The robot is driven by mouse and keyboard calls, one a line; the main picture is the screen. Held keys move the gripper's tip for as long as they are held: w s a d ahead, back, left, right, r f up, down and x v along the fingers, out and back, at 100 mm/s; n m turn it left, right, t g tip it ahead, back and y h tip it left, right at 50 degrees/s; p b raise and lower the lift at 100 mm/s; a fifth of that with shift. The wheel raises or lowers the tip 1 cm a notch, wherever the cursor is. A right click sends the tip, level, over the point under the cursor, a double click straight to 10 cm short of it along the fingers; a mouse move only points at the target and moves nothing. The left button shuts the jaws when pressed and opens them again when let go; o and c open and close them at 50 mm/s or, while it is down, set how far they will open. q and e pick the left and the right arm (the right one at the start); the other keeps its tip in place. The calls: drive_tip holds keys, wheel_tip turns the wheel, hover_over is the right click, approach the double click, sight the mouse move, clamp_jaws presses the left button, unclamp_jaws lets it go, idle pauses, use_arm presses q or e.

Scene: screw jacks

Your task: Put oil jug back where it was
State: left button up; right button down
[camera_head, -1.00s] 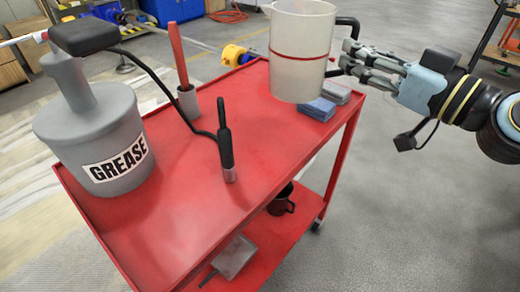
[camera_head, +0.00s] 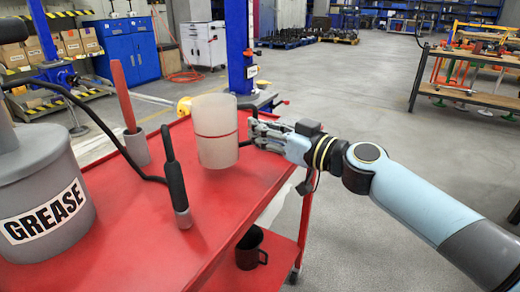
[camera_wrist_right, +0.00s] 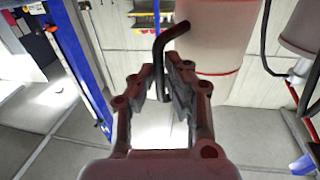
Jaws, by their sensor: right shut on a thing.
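The oil jug (camera_head: 216,135) is a pale translucent cylinder with a red stripe. In the head view it is upright, over the far right part of the red cart's top (camera_head: 232,192). I cannot tell whether its base touches the cart. My right gripper (camera_head: 256,131) is to its right, shut on its black handle. In the wrist view the dark bent handle (camera_wrist_right: 165,60) passes between the fingers (camera_wrist_right: 165,85), and the jug's wall (camera_wrist_right: 215,40) is just beyond. My left gripper is not in view.
A grey grease bucket (camera_head: 45,190) stands at the left of the cart. A black-gripped lever (camera_head: 176,185) and a red-handled tool in a grey cup (camera_head: 135,145) stand left of the jug. A dark mug (camera_head: 251,248) is on the lower shelf. The cart's front middle is clear.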

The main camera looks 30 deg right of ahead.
drive_tip(key=f+b, duration=0.2)
drive_tip(key=f, duration=0.2)
drive_tip(key=shift+w+f, duration=0.1)
drive_tip(key=shift+w, duration=0.1)
drive_tip(key=shift+f, duration=0.1)
drive_tip(key=c, duration=1.4)
unclamp_jaws()
